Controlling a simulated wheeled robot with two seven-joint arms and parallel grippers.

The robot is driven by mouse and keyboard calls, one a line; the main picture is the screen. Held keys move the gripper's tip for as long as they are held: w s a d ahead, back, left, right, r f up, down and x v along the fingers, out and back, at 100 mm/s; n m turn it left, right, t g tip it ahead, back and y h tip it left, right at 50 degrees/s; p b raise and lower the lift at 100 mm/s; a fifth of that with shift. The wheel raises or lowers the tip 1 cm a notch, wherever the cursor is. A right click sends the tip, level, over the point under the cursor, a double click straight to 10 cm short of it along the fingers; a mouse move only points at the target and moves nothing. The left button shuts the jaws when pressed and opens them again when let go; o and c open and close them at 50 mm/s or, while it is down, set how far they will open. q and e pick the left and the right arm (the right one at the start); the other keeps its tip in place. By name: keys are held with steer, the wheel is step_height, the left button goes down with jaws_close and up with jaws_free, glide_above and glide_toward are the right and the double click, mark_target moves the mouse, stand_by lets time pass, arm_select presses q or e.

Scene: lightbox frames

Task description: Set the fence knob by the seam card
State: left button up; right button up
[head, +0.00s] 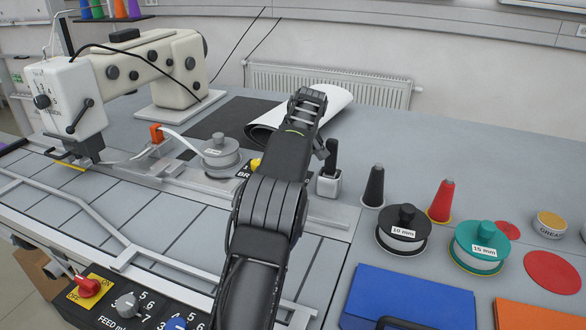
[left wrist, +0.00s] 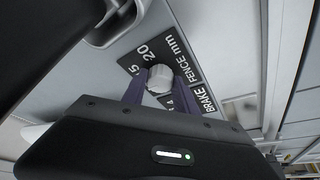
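In the left wrist view the pale fence knob (left wrist: 159,80) sits on a black scale plate (left wrist: 188,68) marked "FENCE mm", "BRAKE" and "20"; other marks are partly covered. My left gripper (left wrist: 162,75) has its two fingers on either side of the knob, apparently touching it. The knob's pointer is not clear. In the head view my left arm (head: 268,205) covers the knob and gripper; only a bit of the plate with "BR" (head: 243,171) shows. I cannot make out a seam card. My right gripper is not in view.
The sewing machine (head: 130,75) stands at left. A lever (head: 330,168) stands just right of my arm. Reels marked 10 mm (head: 402,236) and 15 mm (head: 480,252), black (head: 374,186) and red (head: 441,203) cones, and a blue item (head: 410,300) fill the right.

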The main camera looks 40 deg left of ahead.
arm_select(q)
jaws_close()
steer(key=shift+m, duration=0.4)
steer(key=shift+s+a+r+m+t+h, duration=0.1)
steer(key=shift+m+t+h, duration=0.35)
steer(key=shift+m, duration=0.75)
steer(key=shift+m+t+h+p, duration=0.55)
steer(key=shift+m+p, duration=0.6)
steer(key=shift+m, duration=0.95)
steer(key=o, duration=0.5)
jaws_free()
